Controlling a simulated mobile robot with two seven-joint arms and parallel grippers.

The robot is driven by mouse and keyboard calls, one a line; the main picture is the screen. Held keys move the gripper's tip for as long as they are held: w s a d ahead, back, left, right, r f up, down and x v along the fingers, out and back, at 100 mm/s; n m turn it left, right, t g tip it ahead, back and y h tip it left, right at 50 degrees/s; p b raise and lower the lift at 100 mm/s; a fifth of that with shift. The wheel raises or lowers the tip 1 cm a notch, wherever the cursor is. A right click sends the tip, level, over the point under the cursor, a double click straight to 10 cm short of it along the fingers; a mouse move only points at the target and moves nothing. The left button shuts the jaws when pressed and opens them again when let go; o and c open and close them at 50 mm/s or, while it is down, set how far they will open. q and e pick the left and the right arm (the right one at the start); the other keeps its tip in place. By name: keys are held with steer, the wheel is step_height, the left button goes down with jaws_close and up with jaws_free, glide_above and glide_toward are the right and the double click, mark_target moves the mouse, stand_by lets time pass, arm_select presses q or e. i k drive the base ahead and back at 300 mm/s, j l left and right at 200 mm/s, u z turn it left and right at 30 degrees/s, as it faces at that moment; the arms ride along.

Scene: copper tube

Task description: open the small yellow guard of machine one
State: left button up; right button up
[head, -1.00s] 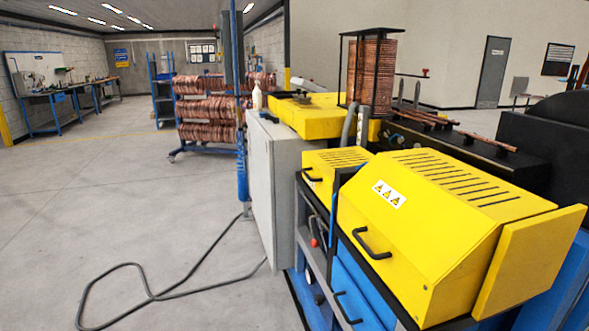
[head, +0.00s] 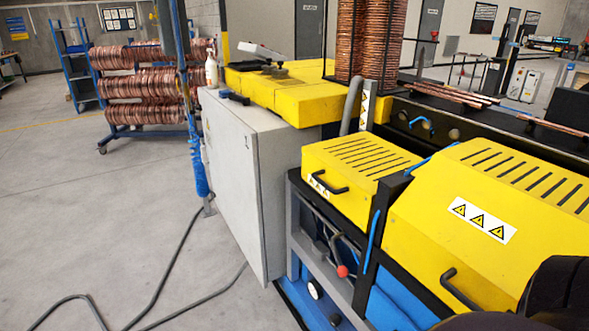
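The small yellow guard (head: 368,170) of the machine is in the middle right of the head view. It is down, with dark slots across its top and a black handle (head: 329,185) on its sloped front. A warning label shows beside the handle. The larger yellow guard (head: 490,215) stands to its right, also down, with three warning triangles and its own black handle (head: 461,291). Neither of my grippers is in view. A dark rounded shape at the lower right corner covers part of the larger guard; I cannot tell which part of me it is.
A grey cabinet (head: 245,170) stands left of the small guard. Below the guard is a lever with a red knob (head: 342,271). A black cable (head: 165,290) lies on the floor. Copper coils (head: 140,85) sit on a rack at the back left. The floor at left is open.

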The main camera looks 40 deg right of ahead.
mark_target(346, 172)
steer(key=i+z, duration=0.2)
steer(key=i, duration=0.35)
steer(key=i+j+z, duration=0.2)
steer(key=i, duration=0.3)
